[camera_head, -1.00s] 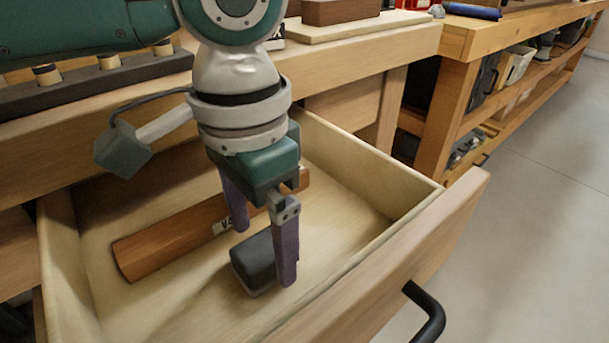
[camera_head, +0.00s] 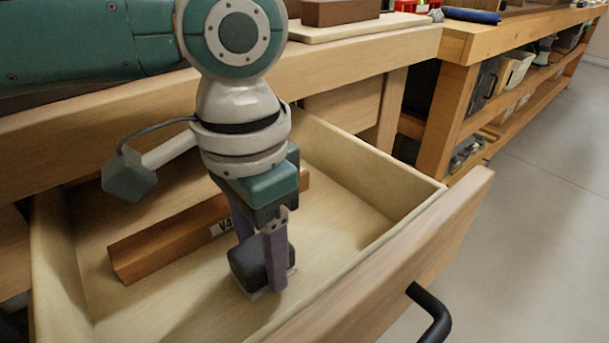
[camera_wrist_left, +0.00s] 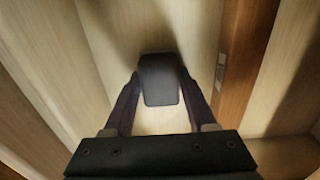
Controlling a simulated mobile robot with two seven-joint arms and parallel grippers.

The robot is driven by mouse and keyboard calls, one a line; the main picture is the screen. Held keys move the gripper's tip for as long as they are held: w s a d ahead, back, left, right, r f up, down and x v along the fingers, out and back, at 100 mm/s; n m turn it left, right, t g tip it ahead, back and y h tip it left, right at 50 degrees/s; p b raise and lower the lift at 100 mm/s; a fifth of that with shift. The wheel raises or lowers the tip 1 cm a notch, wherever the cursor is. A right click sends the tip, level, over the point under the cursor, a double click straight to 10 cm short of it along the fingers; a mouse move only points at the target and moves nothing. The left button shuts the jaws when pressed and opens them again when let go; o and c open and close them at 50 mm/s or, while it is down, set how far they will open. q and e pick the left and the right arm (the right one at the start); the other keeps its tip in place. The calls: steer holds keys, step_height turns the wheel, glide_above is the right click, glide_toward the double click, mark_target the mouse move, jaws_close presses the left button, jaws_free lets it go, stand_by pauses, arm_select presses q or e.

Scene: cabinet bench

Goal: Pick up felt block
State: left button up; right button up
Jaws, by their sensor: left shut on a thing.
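The felt block (camera_head: 246,266) is dark grey with rounded edges and a paler underside. It is low in the open drawer (camera_head: 345,180), in front of a brown wooden bar. My left gripper (camera_head: 264,262) points down with its purple fingers on either side of the block and is shut on it. In the left wrist view the block (camera_wrist_left: 160,82) is between the two fingertips. The fingers hide part of the block in the head view. I cannot tell whether it is clear of the drawer floor. My right gripper is not in view.
The brown wooden bar (camera_head: 165,243) with a small label lies behind the block in the drawer. The drawer front (camera_head: 395,260) has a black handle (camera_head: 432,315). The bench top (camera_head: 370,45) is above and behind. The drawer's right side is bare.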

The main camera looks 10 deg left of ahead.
mark_target(261, 248)
arm_select(q)
steer(key=shift+c, duration=1.4)
steer(key=shift+r, duration=0.1)
step_height(261, 248, up, 20)
steer(key=p, duration=0.7)
steer(key=shift+p, duration=0.3)
